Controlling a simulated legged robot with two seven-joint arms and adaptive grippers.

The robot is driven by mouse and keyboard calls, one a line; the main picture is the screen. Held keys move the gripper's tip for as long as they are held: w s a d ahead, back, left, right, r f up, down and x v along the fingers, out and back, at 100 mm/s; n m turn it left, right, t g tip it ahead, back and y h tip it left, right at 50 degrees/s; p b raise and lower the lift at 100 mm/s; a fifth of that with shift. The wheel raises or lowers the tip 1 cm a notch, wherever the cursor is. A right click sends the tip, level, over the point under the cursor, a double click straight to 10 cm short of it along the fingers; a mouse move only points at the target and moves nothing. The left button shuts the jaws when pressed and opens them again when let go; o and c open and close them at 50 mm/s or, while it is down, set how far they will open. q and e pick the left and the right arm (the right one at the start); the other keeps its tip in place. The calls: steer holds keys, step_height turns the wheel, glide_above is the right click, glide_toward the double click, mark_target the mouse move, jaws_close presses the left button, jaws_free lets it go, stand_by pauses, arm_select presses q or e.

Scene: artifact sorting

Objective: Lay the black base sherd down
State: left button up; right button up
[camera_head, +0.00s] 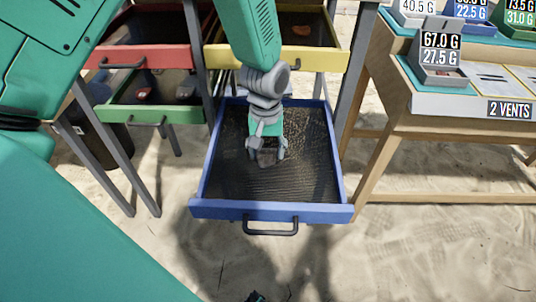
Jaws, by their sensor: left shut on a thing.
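The blue drawer (272,211) is pulled out, its floor dark and its black handle facing the front. My left gripper (267,156) reaches down inside the drawer, near its middle. It is shut on a small dark piece, the black base sherd (266,158), which shows between the fingertips. The sherd is hard to tell from the dark drawer floor, and I cannot tell whether it touches the floor.
A red drawer (143,57) and a green drawer (154,114) holding small pieces are at left. A yellow drawer (329,60) is behind the arm. A wooden table (450,125) with scales and number displays stands at right. Bare drawer floor surrounds the gripper.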

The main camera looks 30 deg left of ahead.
mark_target(277, 159)
arm_select(q)
steer(key=shift+d+f, duration=0.2)
steer(key=shift+c, duration=0.6)
steer(key=shift+d+r, duration=0.25)
steer(key=shift+d, duration=1.1)
steer(key=o, duration=1.2)
steer(key=shift+f, duration=0.1)
steer(key=shift+a+f, duration=0.2)
steer(key=shift+a, duration=0.75)
steer(key=shift+a+f, duration=0.1)
steer(key=shift+a, duration=0.15)
steer(key=shift+d+r, duration=0.25)
steer(key=shift+d, duration=0.65)
steer(key=shift+a+r, duration=0.1)
steer(key=shift+a, duration=0.15)
steer(key=r+p, duration=0.1)
steer(key=r, duration=0.1)
steer(key=a+r+p, duration=0.1)
steer(key=r, duration=0.1)
steer(key=shift+w, duration=0.1)
step_height(277, 159, up, 8)
steer(key=p, duration=0.2)
steer(key=shift+p, duration=0.35)
arm_select(e)
steer(key=shift+d+r, duration=0.25)
steer(key=shift+r, duration=0.8)
steer(key=shift+d+r, duration=0.2)
steer(key=shift+r, duration=0.8)
